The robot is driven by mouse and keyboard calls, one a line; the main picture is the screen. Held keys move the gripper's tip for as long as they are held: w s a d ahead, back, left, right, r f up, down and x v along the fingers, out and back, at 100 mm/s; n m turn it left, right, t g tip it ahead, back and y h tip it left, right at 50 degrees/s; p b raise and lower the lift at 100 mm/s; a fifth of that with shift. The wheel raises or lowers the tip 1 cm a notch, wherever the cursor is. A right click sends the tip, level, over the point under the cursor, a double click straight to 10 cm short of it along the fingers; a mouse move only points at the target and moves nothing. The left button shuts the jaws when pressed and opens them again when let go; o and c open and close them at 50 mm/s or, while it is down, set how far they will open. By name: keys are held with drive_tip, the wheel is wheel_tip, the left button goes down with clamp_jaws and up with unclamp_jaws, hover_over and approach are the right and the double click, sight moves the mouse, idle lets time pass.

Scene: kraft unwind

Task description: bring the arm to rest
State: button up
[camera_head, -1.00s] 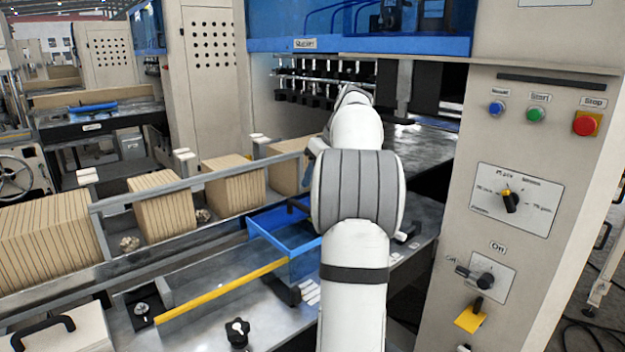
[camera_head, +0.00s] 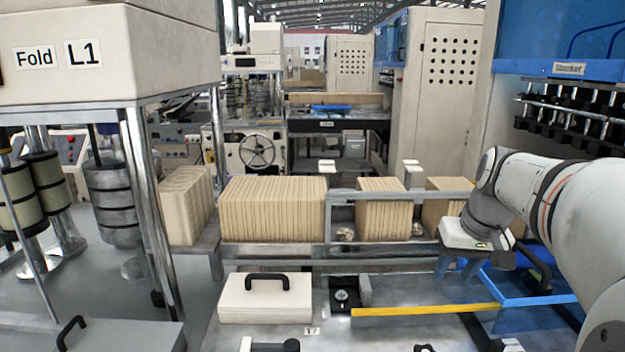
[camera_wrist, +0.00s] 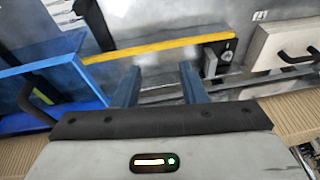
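My gripper (camera_head: 458,268) hangs at the right of the head view, fingers pointing down, above the bench near the blue tray (camera_head: 497,276). In the wrist view my gripper (camera_wrist: 160,85) shows two blue-grey fingers apart with nothing between them. My arm reaches in from the right edge of the head view. The wrist view also shows the blue tray (camera_wrist: 70,95) to the left of the fingers and a yellow bar (camera_wrist: 160,47) beyond them. The gap between the fingertips and the bench is hard to judge.
Brown folded stacks (camera_head: 272,208) stand along a metal rail (camera_head: 400,196) behind the gripper. A white box with a black handle (camera_head: 265,300) sits left on the bench. The yellow bar (camera_head: 425,310) crosses in front. A machine marked Fold L1 (camera_head: 100,60) is at far left.

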drive_tip(key=s+a+f, duration=0.5)
drive_tip(key=s, duration=0.2)
drive_tip(key=s+a+f, duration=0.5)
drive_tip(key=s+a, duration=0.1)
drive_tip(key=s, duration=0.2)
drive_tip(key=shift+s+f+n+h, duration=0.2)
drive_tip(key=shift+s+n+h, duration=0.1)
drive_tip(key=shift+n+h, duration=0.1)
